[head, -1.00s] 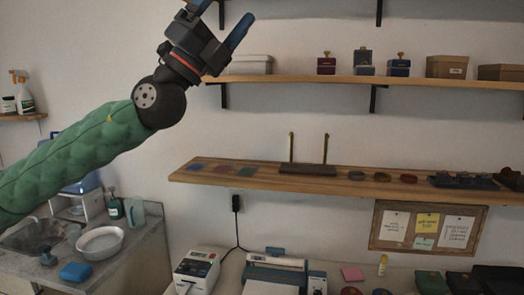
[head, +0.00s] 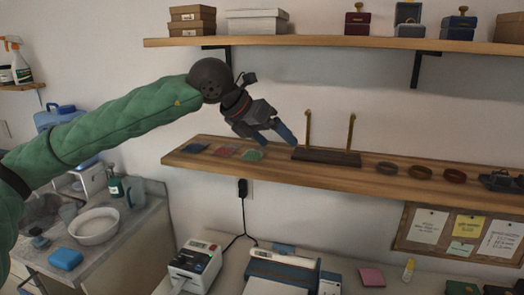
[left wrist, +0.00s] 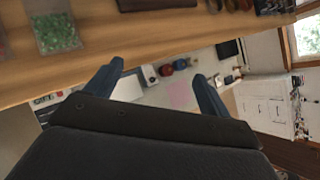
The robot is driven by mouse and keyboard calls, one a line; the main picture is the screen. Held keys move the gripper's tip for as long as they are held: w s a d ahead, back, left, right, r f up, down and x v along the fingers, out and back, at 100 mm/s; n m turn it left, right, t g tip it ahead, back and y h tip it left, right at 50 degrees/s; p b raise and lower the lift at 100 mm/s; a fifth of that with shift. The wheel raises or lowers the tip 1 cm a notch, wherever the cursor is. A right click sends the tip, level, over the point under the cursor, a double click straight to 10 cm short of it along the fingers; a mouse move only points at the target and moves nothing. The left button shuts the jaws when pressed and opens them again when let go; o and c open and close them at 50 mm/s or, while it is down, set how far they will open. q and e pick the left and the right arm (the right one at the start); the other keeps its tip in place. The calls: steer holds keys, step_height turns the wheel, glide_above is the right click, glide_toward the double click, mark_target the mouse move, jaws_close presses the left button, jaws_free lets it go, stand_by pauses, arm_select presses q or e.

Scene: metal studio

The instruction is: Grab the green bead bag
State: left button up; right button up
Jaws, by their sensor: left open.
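The green bead bag (head: 251,154) lies flat on the lower wooden shelf (head: 330,174), rightmost of a row of small bags. In the left wrist view the green bead bag (left wrist: 57,34) shows as a clear bag of green beads at upper left, outside the fingers. My left gripper (head: 278,142) is open and empty, close to the shelf, just to the right of the bag in the head view. Its two blue fingers (left wrist: 158,71) stand apart in the wrist view. My right gripper is not in view.
A red bag (head: 226,151) and a blue bag (head: 194,147) lie left of the green one. The upper shelf (head: 300,41) holds boxes.

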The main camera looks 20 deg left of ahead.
arm_select(q)
steer(key=a+f+n+y, duration=0.2)
steer(key=a+f+y, duration=0.1)
steer(key=a, duration=0.2)
steer(key=n+g+y+p, duration=0.1)
steer(key=n+y+p, duration=0.2)
steer(key=p, duration=0.3)
glide_toward(253, 151)
steer(key=f, duration=0.2)
steer(key=shift+w+d+f, duration=0.2)
steer(key=shift+f, duration=0.2)
steer(key=shift+w, duration=0.4)
steer(key=shift+p+x, duration=1.35)
steer(key=shift+x, duration=1.3)
steer(key=shift+a, duration=0.15)
steer(key=c, duration=0.9)
steer(key=shift+c, duration=0.8)
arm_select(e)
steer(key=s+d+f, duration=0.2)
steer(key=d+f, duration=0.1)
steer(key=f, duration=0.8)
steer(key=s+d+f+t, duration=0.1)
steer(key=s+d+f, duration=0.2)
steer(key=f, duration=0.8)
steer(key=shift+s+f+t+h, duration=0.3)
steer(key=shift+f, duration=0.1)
